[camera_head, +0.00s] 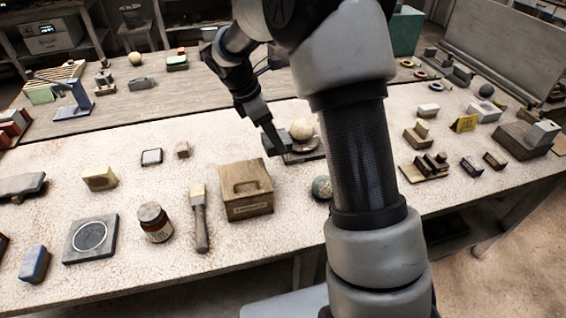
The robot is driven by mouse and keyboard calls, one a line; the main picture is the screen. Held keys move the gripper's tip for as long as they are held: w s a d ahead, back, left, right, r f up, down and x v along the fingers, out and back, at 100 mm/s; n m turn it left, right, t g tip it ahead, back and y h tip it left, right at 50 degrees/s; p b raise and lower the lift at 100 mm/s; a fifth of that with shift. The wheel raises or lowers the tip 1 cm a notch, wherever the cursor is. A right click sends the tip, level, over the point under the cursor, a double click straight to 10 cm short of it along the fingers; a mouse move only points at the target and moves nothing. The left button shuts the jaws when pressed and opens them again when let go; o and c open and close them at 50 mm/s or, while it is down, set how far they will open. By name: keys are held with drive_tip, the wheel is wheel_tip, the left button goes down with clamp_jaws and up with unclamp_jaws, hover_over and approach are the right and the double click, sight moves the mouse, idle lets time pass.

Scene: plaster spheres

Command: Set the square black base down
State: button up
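A dark, flat square base (297,157) is near the middle of the table, partly hidden behind my arm. A pale plaster sphere (302,129) and a grey rounded piece (304,144) show at the base, seemingly on top of it. My gripper (275,146) points down at the base's left edge and overlaps it in the picture. I cannot tell whether the fingers are closed on it, or whether the base touches the table.
A wooden box (246,190) stands just in front, with a brush (200,218) and brown jar (154,222) to its left. A greenish sphere (322,187) sits close to my arm. A grey square plate with a ring (91,239) lies front left. Small blocks crowd the right.

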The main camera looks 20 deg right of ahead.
drive_tip(key=w+r+n+t+y+b, duration=0.25)
drive_tip(key=w+n, duration=0.25)
drive_tip(key=n, duration=0.5)
drive_tip(key=n+t+b, duration=0.1)
drive_tip(key=n+b, duration=0.2)
drive_tip(key=b, duration=0.3)
hover_over(269, 163)
drive_tip(key=s, duration=0.2)
drive_tip(key=f, duration=1.1)
drive_tip(key=a+f, duration=0.1)
drive_tip(key=f, duration=0.4)
drive_tip(key=shift+f, duration=0.3)
drive_tip(key=shift+f, duration=0.1)
drive_tip(key=o, duration=1.2)
drive_tip(key=shift+s+f, duration=0.1)
drive_tip(key=shift+o, duration=0.5)
